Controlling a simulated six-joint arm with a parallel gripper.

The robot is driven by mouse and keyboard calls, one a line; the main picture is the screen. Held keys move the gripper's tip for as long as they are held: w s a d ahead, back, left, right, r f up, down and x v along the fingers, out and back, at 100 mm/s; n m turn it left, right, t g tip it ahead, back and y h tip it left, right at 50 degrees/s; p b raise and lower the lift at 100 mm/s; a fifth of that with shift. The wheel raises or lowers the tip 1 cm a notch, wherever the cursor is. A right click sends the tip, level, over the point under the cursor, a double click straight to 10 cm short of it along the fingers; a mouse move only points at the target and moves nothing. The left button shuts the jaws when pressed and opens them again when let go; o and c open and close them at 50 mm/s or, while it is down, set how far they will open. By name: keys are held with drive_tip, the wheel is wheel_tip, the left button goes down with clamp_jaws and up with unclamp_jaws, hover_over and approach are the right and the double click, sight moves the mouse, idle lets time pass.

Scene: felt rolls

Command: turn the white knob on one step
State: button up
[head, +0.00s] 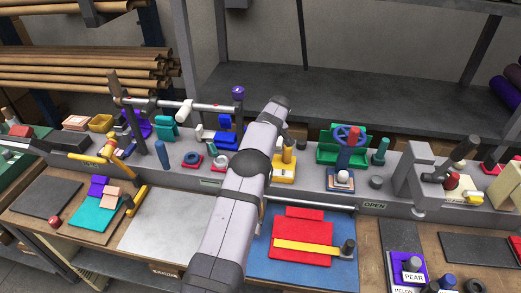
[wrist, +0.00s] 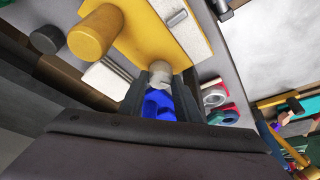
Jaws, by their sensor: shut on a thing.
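In the wrist view a pale white knob (wrist: 160,71) sits between the tips of my gripper (wrist: 160,82), at the edge of a yellow plate (wrist: 150,33). My gripper is shut on the knob. Its pointer or step marks cannot be made out. A blue piece (wrist: 158,104) shows between the fingers, below the knob in the picture. In the head view my grey arm crosses the middle and hides my gripper and the held knob. The yellow plate (head: 284,179) shows just right of the arm.
A yellow cylinder (wrist: 96,33) stands on the plate close to my gripper. In the head view a green bracket with a blue wheel (head: 346,134) stands to the right, a horizontal rail (head: 215,106) to the left. A red block (head: 303,238) lies on a blue mat in front.

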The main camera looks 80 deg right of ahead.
drive_tip(key=shift+w+f+m+b, duration=0.1)
drive_tip(key=shift+f+m+b, duration=0.15)
drive_tip(key=shift+m+b, duration=0.5)
drive_tip(key=shift+a+r+m+g+h+b, duration=0.15)
drive_tip(key=shift+m+g+h+b, duration=0.4)
drive_tip(key=shift+m, duration=0.8)
drive_tip(key=o, duration=1.1)
drive_tip(key=shift+c, duration=0.2)
drive_tip(key=shift+r, duration=0.1)
drive_tip(key=shift+r, duration=0.1)
drive_tip(key=b+v, duration=0.3)
drive_tip(key=v, duration=0.4)
